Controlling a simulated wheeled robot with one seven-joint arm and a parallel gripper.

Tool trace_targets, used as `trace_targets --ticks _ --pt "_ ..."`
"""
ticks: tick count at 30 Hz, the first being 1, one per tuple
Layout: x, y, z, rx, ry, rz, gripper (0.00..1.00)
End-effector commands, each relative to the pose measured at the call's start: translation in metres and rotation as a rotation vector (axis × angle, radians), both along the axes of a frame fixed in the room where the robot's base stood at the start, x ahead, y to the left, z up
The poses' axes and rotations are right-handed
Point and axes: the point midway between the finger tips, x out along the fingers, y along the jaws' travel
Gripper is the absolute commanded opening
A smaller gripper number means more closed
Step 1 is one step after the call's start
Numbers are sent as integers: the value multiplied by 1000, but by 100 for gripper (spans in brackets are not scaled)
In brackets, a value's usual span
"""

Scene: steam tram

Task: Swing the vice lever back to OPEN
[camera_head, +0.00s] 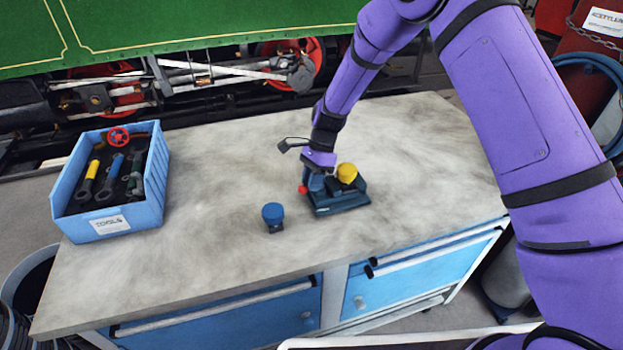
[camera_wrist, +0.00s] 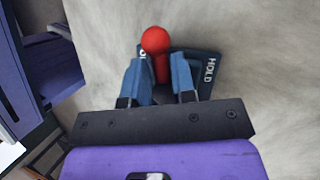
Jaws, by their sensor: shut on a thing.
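The vice (camera_head: 340,203) is a dark blue block on the grey bench top, right of the middle in the head view. Its lever ends in a red ball knob (camera_head: 302,189), which also shows in the wrist view (camera_wrist: 155,40) with a red stem below it. My gripper (camera_head: 316,182) comes down at the vice's left side. In the wrist view its two blue fingers (camera_wrist: 160,82) are shut on the red stem. A dark plate (camera_wrist: 207,68) there reads HOLD at right; a label at left is mostly hidden. A yellow-topped part (camera_head: 347,173) sits at the vice.
A blue-topped part (camera_head: 272,213) stands on the bench left of the vice. A blue tool bin (camera_head: 112,222) with several tools is at the bench's left end. A green steam tram (camera_head: 180,25) stands behind. The bench between bin and vice is mostly clear.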

Motion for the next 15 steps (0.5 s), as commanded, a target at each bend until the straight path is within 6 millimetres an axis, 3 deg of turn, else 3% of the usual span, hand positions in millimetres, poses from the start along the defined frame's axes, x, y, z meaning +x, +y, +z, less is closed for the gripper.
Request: trace_targets --ticks 15 --pt "-5 -5 1 0 -10 445 1"
